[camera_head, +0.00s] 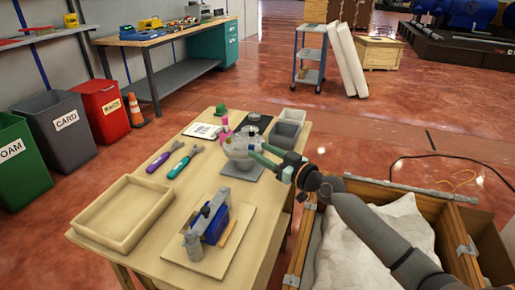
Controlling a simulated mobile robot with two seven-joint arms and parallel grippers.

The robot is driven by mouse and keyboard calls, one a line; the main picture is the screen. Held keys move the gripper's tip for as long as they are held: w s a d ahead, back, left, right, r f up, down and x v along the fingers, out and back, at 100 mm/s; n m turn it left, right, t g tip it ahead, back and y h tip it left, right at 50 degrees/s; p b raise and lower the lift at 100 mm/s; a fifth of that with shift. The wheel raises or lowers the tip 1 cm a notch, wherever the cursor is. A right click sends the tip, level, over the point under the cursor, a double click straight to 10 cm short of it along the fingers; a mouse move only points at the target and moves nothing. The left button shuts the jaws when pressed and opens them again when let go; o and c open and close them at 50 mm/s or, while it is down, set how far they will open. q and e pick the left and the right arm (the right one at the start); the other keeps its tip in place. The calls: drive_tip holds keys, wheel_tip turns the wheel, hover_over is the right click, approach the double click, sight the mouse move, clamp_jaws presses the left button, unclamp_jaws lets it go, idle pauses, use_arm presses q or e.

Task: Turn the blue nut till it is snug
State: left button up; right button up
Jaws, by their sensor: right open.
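A clear rounded dispenser vessel (238,146) stands on a grey square base (241,172) on the wooden table. My right gripper (257,150) comes in from the right with green fingers apart, at the vessel's right side. I cannot tell whether the fingers touch it. No blue nut can be made out; it is too small or hidden by the vessel and fingers. A purple-handled wrench (164,159) and a teal-handled wrench (184,161) lie left of the vessel. A blue and grey clamp-like device (212,222) sits on a board at the front. My left gripper is not in view.
An empty wooden tray (90,222) is at the table's left front. Grey bins (291,115), a pink bottle (224,127) and a white card (203,130) are near the back. A wooden crate with a white sack (384,250) stands right, below my right arm.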

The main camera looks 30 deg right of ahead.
sight(251, 147)
drive_tip(key=shift+x, duration=1.1)
clamp_jaws()
